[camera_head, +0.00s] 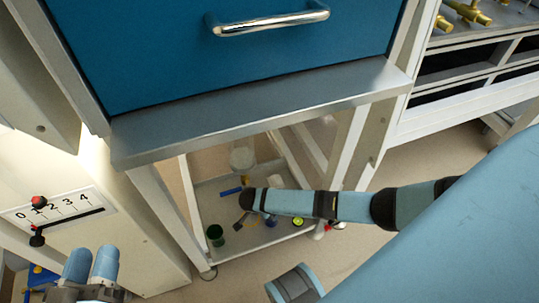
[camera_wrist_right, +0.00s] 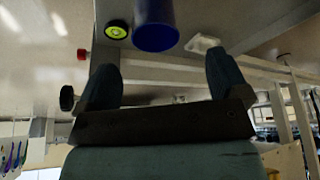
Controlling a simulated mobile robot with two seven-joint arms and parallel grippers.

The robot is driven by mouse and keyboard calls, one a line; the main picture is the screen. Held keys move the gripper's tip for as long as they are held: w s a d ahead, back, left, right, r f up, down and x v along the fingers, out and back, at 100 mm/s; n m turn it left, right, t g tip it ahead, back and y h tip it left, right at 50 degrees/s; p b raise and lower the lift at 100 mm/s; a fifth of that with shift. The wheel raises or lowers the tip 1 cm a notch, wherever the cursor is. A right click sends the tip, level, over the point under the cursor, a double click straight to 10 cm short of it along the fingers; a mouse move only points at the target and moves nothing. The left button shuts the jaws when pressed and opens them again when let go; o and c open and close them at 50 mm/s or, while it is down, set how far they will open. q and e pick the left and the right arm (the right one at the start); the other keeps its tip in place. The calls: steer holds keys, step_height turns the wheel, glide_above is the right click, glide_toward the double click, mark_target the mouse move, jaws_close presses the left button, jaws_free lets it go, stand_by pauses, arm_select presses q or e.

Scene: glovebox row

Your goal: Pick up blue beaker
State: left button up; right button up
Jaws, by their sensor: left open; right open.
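The blue beaker (camera_wrist_right: 155,28) is at the top middle of the right wrist view, its round end facing the camera. It lies beyond my right gripper (camera_wrist_right: 160,68), whose two dark fingers are apart with nothing between them. In the head view a small dark blue patch, likely the beaker (camera_head: 271,221), shows just below my right arm over the lower shelf; the arm hides part of it. My left gripper (camera_head: 92,258) is at the lower left of the head view, open and empty, far from the beaker.
The lower shelf (camera_head: 258,238) also holds a green beaker (camera_head: 215,235), a flat blue item (camera_head: 231,191) and a yellow-green disc (camera_head: 298,221). The disc is close to the beaker in the wrist view (camera_wrist_right: 117,30). A steel ledge (camera_head: 260,112) and frame posts surround the shelf opening.

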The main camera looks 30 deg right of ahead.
steer(key=b+x, duration=0.1)
steer(key=x, duration=0.1)
steer(key=b+x, duration=0.2)
steer(key=x, duration=0.1)
steer(key=b+x, duration=0.1)
steer(key=x, duration=0.1)
steer(key=shift+s+d+f, duration=0.25)
steer(key=shift+f, duration=0.1)
steer(key=shift+w+d+f+b, duration=0.15)
steer(key=shift+f+b, duration=0.15)
steer(key=shift+b, duration=0.2)
steer(key=shift+d+f, duration=0.1)
arm_select(q)
steer(key=f, duration=0.1)
steer(key=w+f+m, duration=0.1)
steer(key=f+m, duration=0.1)
steer(key=f, duration=0.1)
steer(key=shift+w+a+g, duration=0.25)
steer(key=shift+a+g, duration=0.05)
steer(key=shift+g, duration=0.1)
arm_select(e)
steer(key=c, duration=1)
